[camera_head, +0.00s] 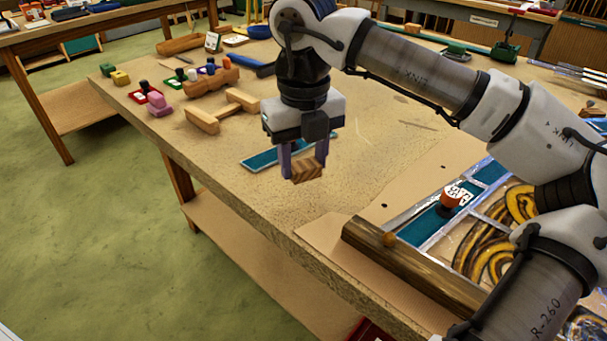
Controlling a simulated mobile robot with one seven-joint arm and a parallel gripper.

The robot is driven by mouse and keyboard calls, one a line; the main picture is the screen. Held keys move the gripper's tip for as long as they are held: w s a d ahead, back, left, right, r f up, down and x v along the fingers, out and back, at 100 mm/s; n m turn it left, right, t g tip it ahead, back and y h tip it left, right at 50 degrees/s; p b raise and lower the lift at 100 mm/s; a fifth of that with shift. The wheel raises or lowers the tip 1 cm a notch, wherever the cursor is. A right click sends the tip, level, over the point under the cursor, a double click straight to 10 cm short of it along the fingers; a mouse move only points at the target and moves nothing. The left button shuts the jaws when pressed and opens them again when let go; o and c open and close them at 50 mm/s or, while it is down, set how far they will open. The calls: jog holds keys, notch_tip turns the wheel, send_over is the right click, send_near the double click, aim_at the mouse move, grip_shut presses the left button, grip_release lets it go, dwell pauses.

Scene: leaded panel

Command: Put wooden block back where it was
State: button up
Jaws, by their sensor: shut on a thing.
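The wooden block (307,172) is small and brown with striped grain. My gripper (305,163) is shut on it, with one purple-grey finger at its left and one at its right. I hold it over the front left part of the workbench (225,190). I cannot tell if the block touches the bench top or hangs just above it. A teal glass strip (258,161) lies on the bench behind and left of the block, partly hidden by my gripper.
A leaded panel (490,215) with a dark wooden bar (410,265) lies at the right. A pale wooden clamp-like piece (222,111), a pink block (158,106) and small bottles stand at the back left. Bench around the block is mostly clear.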

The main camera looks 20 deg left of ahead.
aim_at(304, 164)
jog(key=shift+f, duration=1.95)
jog(key=shift+f, duration=0.1)
jog(key=o, duration=1)
notch_tip(304, 164, up, 12)
jog(key=shift+r, duration=0.15)
